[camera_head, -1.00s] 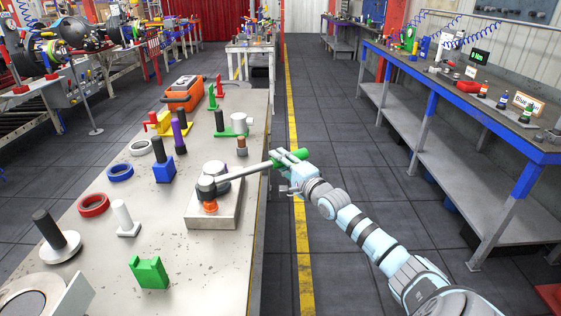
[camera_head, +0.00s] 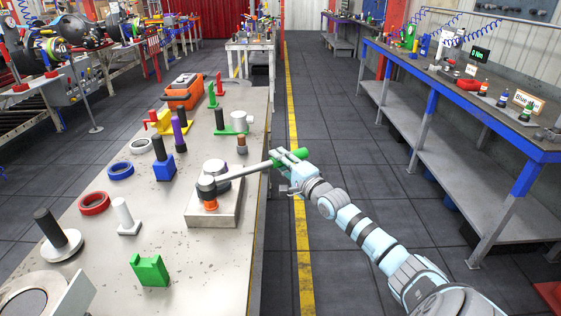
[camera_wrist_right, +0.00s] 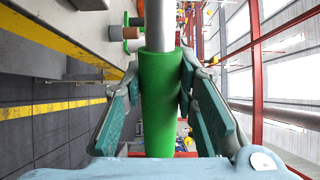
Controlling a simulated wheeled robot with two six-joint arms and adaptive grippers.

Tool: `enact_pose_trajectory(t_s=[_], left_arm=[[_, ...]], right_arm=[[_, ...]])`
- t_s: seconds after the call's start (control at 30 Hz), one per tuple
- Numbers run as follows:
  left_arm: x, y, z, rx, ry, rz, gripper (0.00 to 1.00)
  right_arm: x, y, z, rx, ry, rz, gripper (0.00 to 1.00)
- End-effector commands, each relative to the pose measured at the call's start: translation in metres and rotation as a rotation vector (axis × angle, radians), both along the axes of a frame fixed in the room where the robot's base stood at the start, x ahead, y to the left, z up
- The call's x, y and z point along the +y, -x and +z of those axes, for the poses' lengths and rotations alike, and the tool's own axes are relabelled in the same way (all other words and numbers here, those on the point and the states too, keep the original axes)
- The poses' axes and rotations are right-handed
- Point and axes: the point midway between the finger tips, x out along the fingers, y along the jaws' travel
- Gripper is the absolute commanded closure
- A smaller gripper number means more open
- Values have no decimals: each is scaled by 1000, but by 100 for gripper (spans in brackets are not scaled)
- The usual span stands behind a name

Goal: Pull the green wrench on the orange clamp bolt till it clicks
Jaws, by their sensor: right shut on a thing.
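The wrench has a grey shaft (camera_head: 243,172) and a green handle (camera_head: 290,155). Its head sits over the orange clamp bolt (camera_head: 210,205) on a grey metal block (camera_head: 225,215) at the bench's right side. The handle reaches past the bench edge over the floor. My right gripper (camera_head: 287,161) is shut around the green handle. In the right wrist view the green handle (camera_wrist_right: 160,105) stands between the two finger pads, with the shaft running on beyond it. My left gripper is in neither current view.
Green, yellow, purple, blue and white parts and several rings stand on the bench (camera_head: 185,265). An orange toolbox (camera_head: 184,92) is at its far end. A blue-edged bench (camera_head: 530,150) at right holds a small display (camera_head: 481,54) reading "0 Nm". The aisle floor between is clear.

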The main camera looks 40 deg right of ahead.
Motion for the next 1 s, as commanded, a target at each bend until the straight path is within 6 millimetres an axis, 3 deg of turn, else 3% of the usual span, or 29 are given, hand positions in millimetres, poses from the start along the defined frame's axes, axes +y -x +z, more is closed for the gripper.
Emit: enact_pose_trajectory(t_s=[1.0], left_arm=[[0, 0, -25, 1, 0, 0, 55]], right_arm=[[0, 0, -25, -5, -2, 1, 100]])
